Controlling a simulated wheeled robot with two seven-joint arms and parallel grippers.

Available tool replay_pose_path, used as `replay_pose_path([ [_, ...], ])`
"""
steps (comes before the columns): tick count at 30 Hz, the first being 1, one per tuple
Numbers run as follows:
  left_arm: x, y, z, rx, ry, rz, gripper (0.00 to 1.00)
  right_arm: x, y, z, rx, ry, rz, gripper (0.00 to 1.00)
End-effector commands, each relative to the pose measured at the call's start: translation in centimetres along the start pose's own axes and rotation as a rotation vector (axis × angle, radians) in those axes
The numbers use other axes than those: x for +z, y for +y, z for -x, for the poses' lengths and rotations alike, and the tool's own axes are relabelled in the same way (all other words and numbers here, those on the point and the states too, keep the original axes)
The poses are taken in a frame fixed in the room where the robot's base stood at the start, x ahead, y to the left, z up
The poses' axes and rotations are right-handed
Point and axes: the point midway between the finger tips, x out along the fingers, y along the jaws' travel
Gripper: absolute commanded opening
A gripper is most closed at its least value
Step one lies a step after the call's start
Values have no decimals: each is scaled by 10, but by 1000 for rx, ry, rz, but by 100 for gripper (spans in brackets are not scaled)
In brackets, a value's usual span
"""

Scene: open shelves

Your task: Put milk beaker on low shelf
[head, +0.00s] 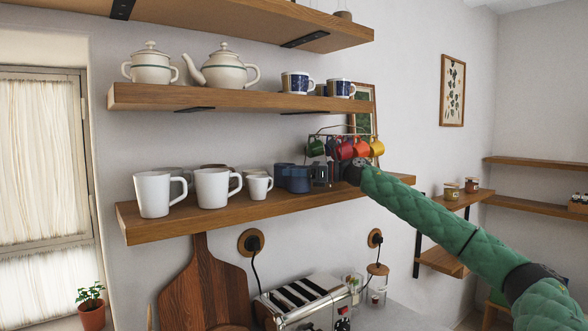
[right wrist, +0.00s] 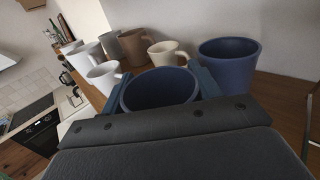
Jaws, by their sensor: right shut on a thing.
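My right gripper (head: 318,176) reaches in from the right over the lower wall shelf (head: 240,212). It is shut on a dark blue beaker (head: 297,180), which also shows between the fingers in the right wrist view (right wrist: 158,91). The beaker is upright and looks empty inside. I cannot tell whether its base touches the shelf. A second blue beaker (right wrist: 228,60) stands just behind it, closer to the wall, and is partly hidden in the head view (head: 281,174). I see no label telling which one is the milk beaker. My left gripper is not in view.
Several white mugs (head: 213,187) stand on the left of the same shelf. A rack of coloured cups (head: 345,149) is behind my gripper. The upper shelf (head: 215,98) holds a teapot (head: 222,70). A toaster (head: 306,300) stands below. Low shelves (head: 440,262) are at right.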

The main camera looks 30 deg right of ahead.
Motion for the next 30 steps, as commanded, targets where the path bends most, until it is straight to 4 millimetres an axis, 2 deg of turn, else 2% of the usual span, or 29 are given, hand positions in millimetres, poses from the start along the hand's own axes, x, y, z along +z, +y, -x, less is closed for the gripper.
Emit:
replay_pose_path([
  [15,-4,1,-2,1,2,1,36,-2,0,0,0,-1,1,30],
  [16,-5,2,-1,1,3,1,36,-2,0,0,0,-1,1,68],
  [17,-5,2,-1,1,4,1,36,-2,0,0,0,-1,1,71],
  [30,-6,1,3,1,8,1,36,3,0,0,-1,-1,0,71],
])
